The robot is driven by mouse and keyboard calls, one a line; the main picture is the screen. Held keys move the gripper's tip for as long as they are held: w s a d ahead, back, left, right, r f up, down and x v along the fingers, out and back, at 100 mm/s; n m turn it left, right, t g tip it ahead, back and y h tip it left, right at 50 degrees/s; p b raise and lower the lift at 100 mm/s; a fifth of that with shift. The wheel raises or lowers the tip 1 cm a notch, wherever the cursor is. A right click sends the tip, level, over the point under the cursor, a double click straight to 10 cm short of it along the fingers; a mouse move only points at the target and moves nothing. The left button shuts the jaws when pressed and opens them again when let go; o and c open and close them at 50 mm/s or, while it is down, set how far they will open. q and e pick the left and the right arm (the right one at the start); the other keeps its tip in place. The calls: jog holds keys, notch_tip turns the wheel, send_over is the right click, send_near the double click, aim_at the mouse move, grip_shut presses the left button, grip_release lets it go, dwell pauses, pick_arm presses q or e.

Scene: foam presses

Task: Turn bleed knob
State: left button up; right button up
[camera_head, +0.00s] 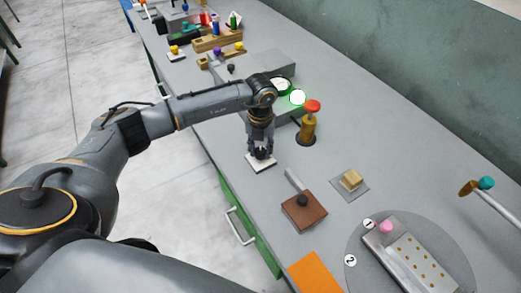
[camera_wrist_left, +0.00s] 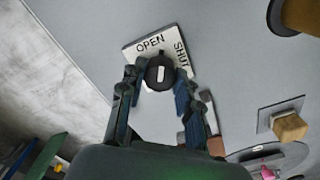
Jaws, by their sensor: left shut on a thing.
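The bleed knob (camera_wrist_left: 160,72) is a round black knob with a white pointer mark. It sits on a white plate (camera_wrist_left: 133,53) lettered OPEN and SHUT. The plate also shows in the head view (camera_head: 261,164) on the workbench. My left gripper (camera_wrist_left: 160,82) points down over the plate, with one finger on each side of the knob, shut on it. In the head view the left gripper (camera_head: 262,153) hides most of the knob. The white mark runs roughly up and down in the wrist view. My right gripper is not in view.
A post with a red top (camera_head: 309,118) and a green-lit gauge (camera_head: 297,97) stand close behind the gripper. A brown block with a black knob (camera_head: 304,209) and a tan block (camera_head: 351,179) are to the right. Bare bench (camera_head: 220,150) lies left of the plate.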

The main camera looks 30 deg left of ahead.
aim_at(260, 150)
pick_arm(q)
jog(key=n, duration=0.5)
jog(key=shift+n+b, duration=0.3)
jog(key=shift+r, duration=0.1)
dwell(0.4)
jog(key=o, duration=1.2)
jog(key=shift+c, duration=0.2)
notch_tip(260, 150, up, 12)
